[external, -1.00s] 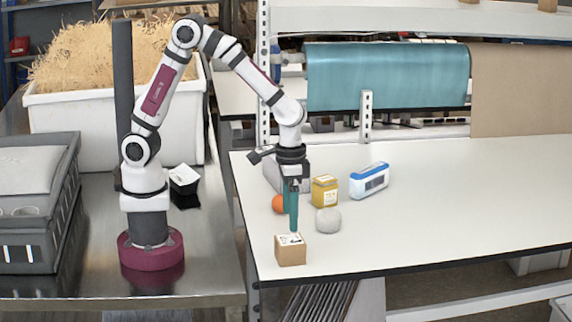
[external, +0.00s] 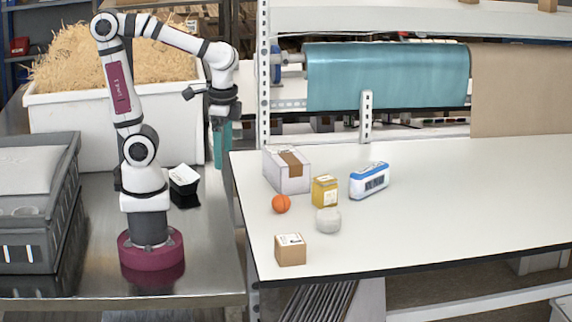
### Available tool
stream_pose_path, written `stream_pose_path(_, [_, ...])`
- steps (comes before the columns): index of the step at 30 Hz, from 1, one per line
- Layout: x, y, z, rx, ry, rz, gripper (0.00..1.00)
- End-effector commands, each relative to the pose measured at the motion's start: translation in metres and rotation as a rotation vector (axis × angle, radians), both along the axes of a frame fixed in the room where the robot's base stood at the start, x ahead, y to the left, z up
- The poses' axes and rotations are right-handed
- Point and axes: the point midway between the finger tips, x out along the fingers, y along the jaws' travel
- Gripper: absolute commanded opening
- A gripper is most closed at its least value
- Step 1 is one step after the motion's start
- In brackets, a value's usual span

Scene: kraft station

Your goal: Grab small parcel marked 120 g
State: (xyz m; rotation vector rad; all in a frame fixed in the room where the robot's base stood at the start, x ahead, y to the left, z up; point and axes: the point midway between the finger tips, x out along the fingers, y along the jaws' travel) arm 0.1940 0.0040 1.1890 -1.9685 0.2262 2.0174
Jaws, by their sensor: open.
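A small brown cardboard parcel (external: 290,250) with a white label stands on the white table near its front left corner. A yellow box (external: 325,191) with a label and a larger grey-white box (external: 287,171) with a brown strip stand farther back. The print on the labels is too small to read, so I cannot tell which is marked 120 g. My gripper (external: 221,163) points down, open and empty, left of the table's left edge and well apart from all the boxes.
An orange ball (external: 281,204), a pale round object (external: 328,221) and a blue-white device (external: 369,181) are near the boxes. The right side of the table (external: 460,205) is clear. A black-and-white item (external: 184,181) lies on the metal bench near my base.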

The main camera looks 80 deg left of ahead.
Motion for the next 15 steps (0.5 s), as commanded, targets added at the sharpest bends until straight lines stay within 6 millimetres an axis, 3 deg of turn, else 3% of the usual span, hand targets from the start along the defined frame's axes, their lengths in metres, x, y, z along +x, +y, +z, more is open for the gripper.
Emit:
stream_pose_path(1, [-0.024,0.013,-0.005,0.015,0.005,-0.040,1.00])
stream_pose_path(3, [-0.050,0.025,-0.014,0.034,0.021,-0.103,1.00])
stream_pose_path(5, [-0.062,0.029,-0.019,0.042,0.031,-0.132,1.00])
stream_pose_path(15, [-0.066,0.031,-0.020,0.045,0.037,-0.147,1.00])
